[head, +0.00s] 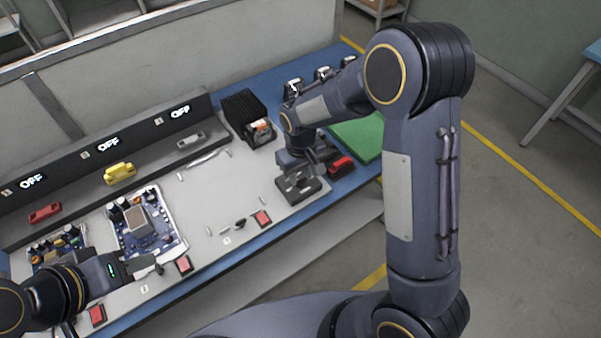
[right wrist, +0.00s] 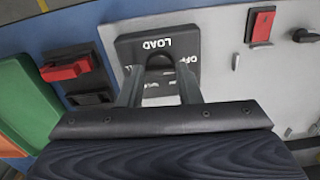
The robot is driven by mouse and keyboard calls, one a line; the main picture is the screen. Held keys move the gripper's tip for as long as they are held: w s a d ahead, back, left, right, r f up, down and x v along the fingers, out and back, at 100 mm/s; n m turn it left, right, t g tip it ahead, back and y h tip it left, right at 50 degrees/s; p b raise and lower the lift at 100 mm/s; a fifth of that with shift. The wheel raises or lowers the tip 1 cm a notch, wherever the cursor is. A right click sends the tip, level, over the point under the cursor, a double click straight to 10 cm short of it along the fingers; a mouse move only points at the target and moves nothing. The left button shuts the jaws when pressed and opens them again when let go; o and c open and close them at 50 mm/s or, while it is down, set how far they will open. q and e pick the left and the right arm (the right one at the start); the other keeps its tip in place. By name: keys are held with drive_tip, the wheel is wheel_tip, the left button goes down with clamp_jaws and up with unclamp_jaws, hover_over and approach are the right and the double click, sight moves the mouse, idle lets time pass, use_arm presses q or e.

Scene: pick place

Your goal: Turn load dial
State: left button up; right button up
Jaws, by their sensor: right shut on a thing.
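The load dial (right wrist: 159,61) is a dark round knob on a black block marked LOAD, with OFF partly visible beside it, in the right wrist view. Its black block (head: 297,190) sits near the right end of the bench in the head view. My right gripper (right wrist: 160,78) comes down over the block, with one finger on each side of the knob, and is shut on it. The fingers hide part of the block's lettering. My left gripper (head: 146,266) is low at the left, near a circuit board (head: 150,225); its jaw gap is unclear.
A red switch (right wrist: 66,71) on a black base and a green tray (right wrist: 30,115) lie beside the dial block. A black finned unit (head: 241,107) stands behind. Red buttons (head: 263,218) line the front edge. OFF displays line the back panel (head: 145,140).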

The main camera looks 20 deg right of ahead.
drive_tip(key=m, duration=0.3)
drive_tip(key=shift+b, duration=0.4)
drive_tip(key=m, duration=0.2)
drive_tip(key=shift+m, duration=0.3)
drive_tip(key=m, duration=0.5)
drive_tip(key=shift+r+m, duration=0.1)
drive_tip(key=shift+m, duration=0.2)
drive_tip(key=m+p, duration=0.1)
drive_tip(key=m, duration=0.4)
drive_tip(key=shift+p, duration=0.4)
drive_tip(key=m+p, duration=0.1)
drive_tip(key=m, duration=0.2)
drive_tip(key=shift+m, duration=0.4)
drive_tip(key=shift+m+p, duration=0.8)
drive_tip(key=shift+m, duration=0.6)
drive_tip(key=shift+w, duration=0.1)
drive_tip(key=o, duration=1)
